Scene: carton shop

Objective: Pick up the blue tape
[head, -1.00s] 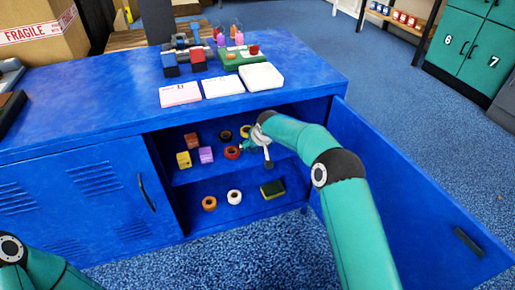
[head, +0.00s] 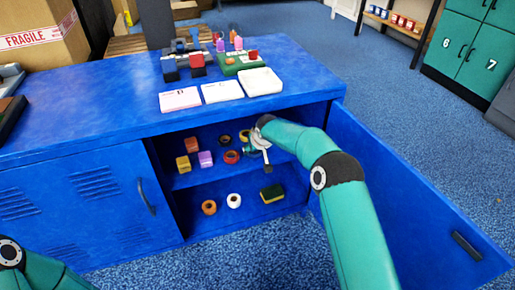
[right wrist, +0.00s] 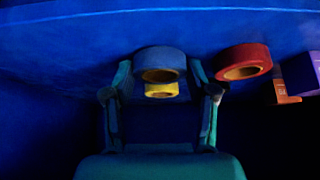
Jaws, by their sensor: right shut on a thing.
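The blue tape (right wrist: 160,60) is a roll between the two fingers of my right gripper (right wrist: 162,88) in the right wrist view. The fingers are shut on its sides. In the head view my right gripper (head: 255,150) reaches into the open cabinet at the upper shelf, and the blue tape is mostly hidden there. A yellow tape (right wrist: 161,90) is close beside the blue one; it also shows in the head view (head: 244,135). My left gripper is out of view; only part of the left arm shows at the lower left.
A red tape (head: 231,157) sits beside my right gripper, with a dark roll (head: 225,140) and several small boxes farther left. The lower shelf holds an orange tape (head: 208,207), a white tape (head: 233,200) and a sponge (head: 272,193). The open cabinet door (head: 410,190) stands at right.

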